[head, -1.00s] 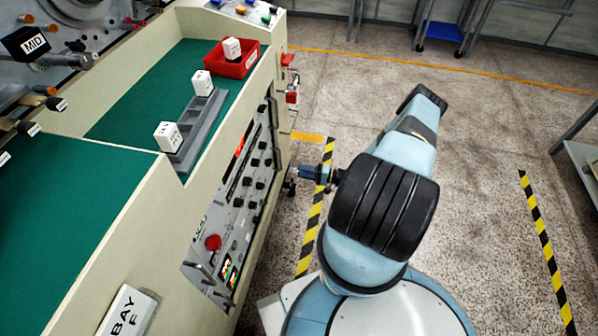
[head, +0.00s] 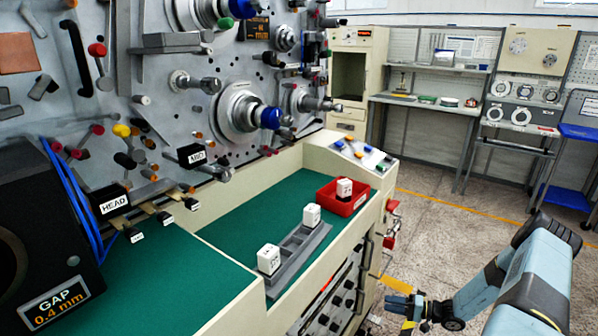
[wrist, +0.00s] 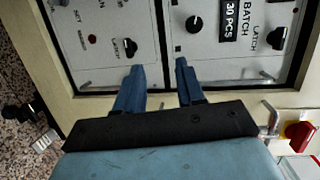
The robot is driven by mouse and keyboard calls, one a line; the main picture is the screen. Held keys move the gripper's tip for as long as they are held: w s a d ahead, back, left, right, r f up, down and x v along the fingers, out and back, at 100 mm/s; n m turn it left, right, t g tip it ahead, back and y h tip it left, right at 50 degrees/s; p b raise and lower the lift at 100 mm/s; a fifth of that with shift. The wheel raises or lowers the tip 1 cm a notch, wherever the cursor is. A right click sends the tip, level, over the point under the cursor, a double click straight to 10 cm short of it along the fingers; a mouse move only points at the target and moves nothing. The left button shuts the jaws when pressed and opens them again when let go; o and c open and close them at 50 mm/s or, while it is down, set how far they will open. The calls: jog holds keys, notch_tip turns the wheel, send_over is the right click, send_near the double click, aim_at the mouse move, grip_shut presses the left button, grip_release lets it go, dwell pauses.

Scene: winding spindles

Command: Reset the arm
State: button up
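My gripper (head: 396,305) is low at the right side of the machine bench, in front of its control panel. In the wrist view its two blue fingers (wrist: 158,72) stand apart with nothing between them, so it is open and empty. Behind the fingertips is the pale control panel (wrist: 226,48) with black knobs, "LATCH" and "BATCH" labels and a "30 PCS" plate. My blue and black arm shows at the lower right of the head view, bent out over the floor. Whether the fingers touch the panel cannot be told.
On the green bench top (head: 222,262), a grey rack (head: 300,258) holds two white blocks, and a red tray (head: 343,198) holds another. The machine face (head: 190,80) carries knobs and spindles. Open floor lies to the right, before shelving (head: 432,98) and a blue cart (head: 570,165).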

jog(key=s+a+r+n+g+h, duration=0.1)
jog(key=a+r+n+g+h, duration=0.15)
jog(key=r, duration=1.15)
jog(key=s+a+r+n+g+h, duration=0.1)
jog(key=a+r+g+h, duration=0.15)
jog(key=r, duration=1.05)
jog(key=s+a+r+n+g+h, duration=0.1)
jog(key=r+n+g+h, duration=0.15)
jog(key=r, duration=1.15)
jog(key=s+a+r+m+t+h, duration=0.1)
jog(key=s+a+r+t+h, duration=0.1)
jog(key=s+r, duration=0.9)
jog(key=s+a+r+t+h, duration=0.3)
jog(key=s+r+t+h, duration=0.2)
jog(key=s+r, duration=0.7)
jog(key=shift+s+a+r+m+h, duration=0.15)
jog(key=shift+s+a+m+h, duration=0.25)
jog(key=shift+s, duration=1.85)
jog(key=shift+d, duration=0.1)
